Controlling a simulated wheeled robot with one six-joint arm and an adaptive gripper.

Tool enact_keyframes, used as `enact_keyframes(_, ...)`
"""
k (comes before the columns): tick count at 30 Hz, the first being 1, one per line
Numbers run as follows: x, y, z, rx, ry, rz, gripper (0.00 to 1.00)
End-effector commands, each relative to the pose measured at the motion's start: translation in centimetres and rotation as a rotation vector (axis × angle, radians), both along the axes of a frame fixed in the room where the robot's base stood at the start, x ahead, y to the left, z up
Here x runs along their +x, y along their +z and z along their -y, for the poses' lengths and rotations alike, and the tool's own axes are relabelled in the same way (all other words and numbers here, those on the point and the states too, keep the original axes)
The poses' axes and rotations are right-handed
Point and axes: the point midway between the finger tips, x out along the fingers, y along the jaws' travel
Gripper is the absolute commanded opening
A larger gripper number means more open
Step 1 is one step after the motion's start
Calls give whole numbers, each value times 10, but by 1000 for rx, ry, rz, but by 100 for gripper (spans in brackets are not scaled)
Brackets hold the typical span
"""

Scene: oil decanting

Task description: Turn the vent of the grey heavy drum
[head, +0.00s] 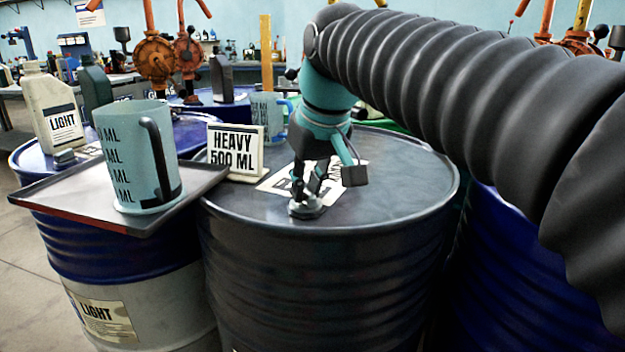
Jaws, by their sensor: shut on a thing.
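The grey heavy drum (400,195) stands upright in the middle of the head view, with a dark flat lid. Its vent (306,209) is a small metal fitting near the front edge of the lid. My gripper (308,196) reaches down from above and is shut on the vent. The fingers cover most of the fitting, so how far it is turned cannot be told. A white label on the lid lies behind the gripper, partly hidden.
A "HEAVY 500 ML" sign (234,150) stands at the lid's left. A measuring jug (137,155) stands on a dark tray (60,196) over the blue and white light drum (150,290). Bottles (48,108) stand behind. A blue drum (500,270) is at right.

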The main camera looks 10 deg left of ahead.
Motion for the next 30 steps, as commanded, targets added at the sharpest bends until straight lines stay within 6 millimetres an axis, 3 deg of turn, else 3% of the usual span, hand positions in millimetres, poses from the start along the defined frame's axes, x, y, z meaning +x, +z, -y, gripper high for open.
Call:
enact_keyframes(15,-1,-1,-2,-2,-447,-2,0)
enact_keyframes(30,-2,-1,-2,-2,-640,-4,0)
